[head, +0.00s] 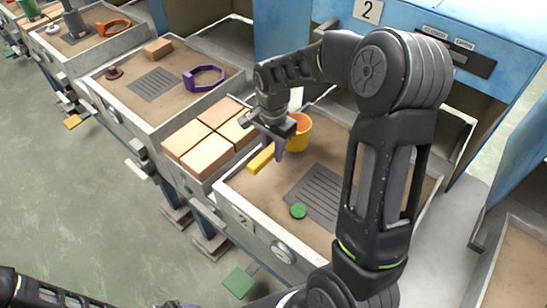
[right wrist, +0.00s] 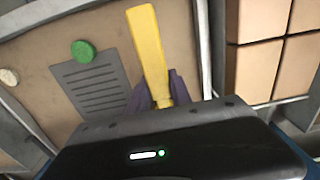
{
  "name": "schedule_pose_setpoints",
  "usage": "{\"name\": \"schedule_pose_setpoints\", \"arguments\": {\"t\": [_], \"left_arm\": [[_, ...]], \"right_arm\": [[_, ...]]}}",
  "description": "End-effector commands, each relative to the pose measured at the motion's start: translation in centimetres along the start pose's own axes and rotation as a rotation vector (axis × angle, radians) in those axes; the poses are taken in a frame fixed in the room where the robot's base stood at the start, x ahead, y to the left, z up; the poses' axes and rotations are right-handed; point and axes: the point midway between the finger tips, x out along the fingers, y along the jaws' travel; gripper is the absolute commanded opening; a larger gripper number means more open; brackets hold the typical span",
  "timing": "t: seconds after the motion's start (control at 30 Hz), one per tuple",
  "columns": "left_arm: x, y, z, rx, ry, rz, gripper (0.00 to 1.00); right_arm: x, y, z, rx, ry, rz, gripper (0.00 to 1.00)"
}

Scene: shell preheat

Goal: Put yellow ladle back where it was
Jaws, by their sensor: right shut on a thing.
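The yellow ladle shows in the head view as a yellow bowl (head: 303,137) with an orange inside and a straight yellow handle (head: 260,160). My right gripper (head: 279,148) is shut on the ladle, between bowl and handle end, over the left back part of the tray with the green disc. In the right wrist view the handle (right wrist: 148,42) sticks out past the fingers (right wrist: 160,92); the bowl is hidden there. I cannot tell whether the ladle touches the tray. Of my left arm only a little shows at the bottom left; its jaws are not clear.
The tray (head: 247,214) holds a grey slotted plate (head: 315,193) and a green disc (head: 298,211). Several tan blocks (head: 197,158) sit left of it. A farther tray holds a purple ring-shaped thing (head: 189,80). A blue cabinet (head: 417,30) marked 2 stands behind.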

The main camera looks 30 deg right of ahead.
Motion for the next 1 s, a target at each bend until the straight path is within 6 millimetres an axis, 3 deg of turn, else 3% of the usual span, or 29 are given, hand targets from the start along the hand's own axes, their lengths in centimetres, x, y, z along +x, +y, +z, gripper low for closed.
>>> {"name": "schedule_pose_setpoints", "arguments": {"t": [0.3,0.7,0.73,1.0], "left_arm": [[-0.1,0.1,0.0,0.0,0.0,0.0,0.63],[0.2,-0.1,0.0,0.0,0.0,0.0,0.63],[0.1,0.0,0.0,0.0,0.0,0.0,0.63],[0.1,0.0,0.0,0.0,0.0,0.0,0.63]], "right_arm": [[3.5,0.1,0.0,-0.001,0.0,0.001,0.0],[4.1,0.0,0.0,-0.001,0.0,0.0,0.0],[4.0,0.1,0.1,-0.001,-0.001,0.001,0.28],[3.9,0.1,0.1,0.0,-0.001,0.001,0.47]]}}
